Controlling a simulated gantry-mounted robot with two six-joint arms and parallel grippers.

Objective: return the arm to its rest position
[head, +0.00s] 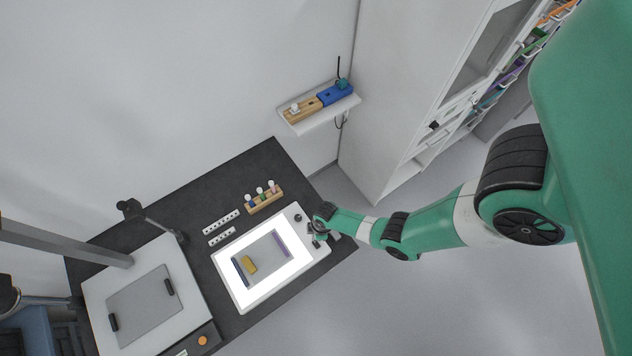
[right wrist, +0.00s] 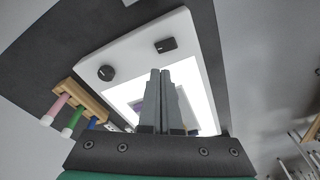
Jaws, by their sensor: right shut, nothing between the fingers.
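My right gripper (head: 316,232) is at the right edge of the light box (head: 236,291), reached by the green arm from the right. In the right wrist view its two grey fingers (right wrist: 161,75) are together with nothing between them. They point toward the bright panel of the light box (right wrist: 185,32). A grey plate (head: 268,262) lies on the lit panel, with a yellow piece (head: 249,264), a purple strip (head: 281,244) and a dark strip (head: 240,271) on it. My left gripper is not in view.
A wooden rack (head: 265,201) with several coloured-handled tools stands behind the light box; it also shows in the right wrist view (right wrist: 83,100). White perforated strips (head: 221,221) lie beside it. A wall shelf (head: 318,112) and a white cabinet (head: 400,90) stand behind. Open floor lies right of the dark table.

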